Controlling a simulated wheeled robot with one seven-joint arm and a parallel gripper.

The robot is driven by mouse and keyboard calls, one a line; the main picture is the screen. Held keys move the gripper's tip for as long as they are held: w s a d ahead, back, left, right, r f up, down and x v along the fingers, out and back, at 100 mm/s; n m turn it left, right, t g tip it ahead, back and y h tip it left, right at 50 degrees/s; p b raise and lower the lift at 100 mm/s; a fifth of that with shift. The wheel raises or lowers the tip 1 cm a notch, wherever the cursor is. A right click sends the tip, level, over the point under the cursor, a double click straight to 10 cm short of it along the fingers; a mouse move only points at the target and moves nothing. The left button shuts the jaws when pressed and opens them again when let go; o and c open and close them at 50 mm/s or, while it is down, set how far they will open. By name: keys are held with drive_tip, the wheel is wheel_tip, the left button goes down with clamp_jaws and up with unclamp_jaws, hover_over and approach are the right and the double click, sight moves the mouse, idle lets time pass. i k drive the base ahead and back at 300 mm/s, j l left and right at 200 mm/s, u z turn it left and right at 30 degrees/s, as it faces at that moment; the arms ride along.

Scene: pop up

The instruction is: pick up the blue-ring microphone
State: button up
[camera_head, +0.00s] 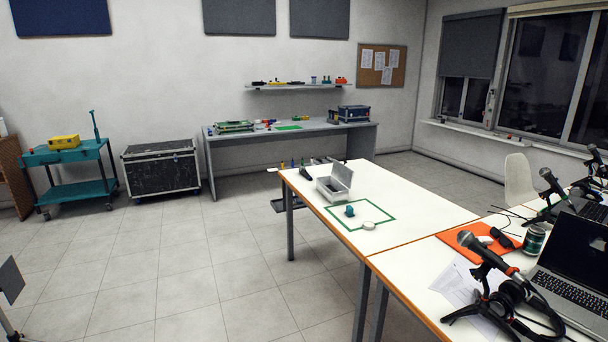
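Several microphones stand on small stands on the white tables at the right. The nearest microphone (484,251) has a grey mesh head and an orange-red ring, and tilts up to the left on a black tripod (488,305). A second microphone (552,183) stands farther back, with a band that looks greenish. A third microphone (597,156) is at the right edge, and its ring is too small to tell. I cannot make out a blue ring on any of them. My gripper is not in view.
Headphones (512,294), a laptop (575,268), a can (534,239) and an orange mat (470,232) crowd the near table. The farther table (395,190) holds an open metal box (335,184). Tiled floor (215,285) is clear left of the tables.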

sight(301, 170)
drive_tip(key=i+j+u, duration=0.45)
drive_tip(key=i, duration=0.25)
drive_tip(key=i+u, duration=0.45)
drive_tip(key=i, duration=3.25)
drive_tip(key=i+z, duration=0.15)
drive_tip(key=i, duration=0.3)
drive_tip(key=i+j+z, duration=0.1)
drive_tip(key=i, duration=0.35)
drive_tip(key=i+j+z, duration=0.15)
drive_tip(key=i, duration=0.35)
drive_tip(key=i+j+z, duration=0.15)
drive_tip(key=i, duration=0.3)
drive_tip(key=i+j+z, duration=0.25)
drive_tip(key=i+z, duration=0.2)
drive_tip(key=i+j+z, duration=0.7)
drive_tip(key=j+z, duration=0.25)
drive_tip(key=i+j+z, duration=0.2)
drive_tip(key=j+z, duration=0.25)
drive_tip(key=j, duration=0.2)
drive_tip(key=k+l, duration=0.1)
drive_tip(key=l, duration=0.4)
drive_tip(key=k+l, duration=0.1)
drive_tip(key=l, duration=0.35)
drive_tip(key=k+l, duration=0.1)
drive_tip(key=l, duration=0.4)
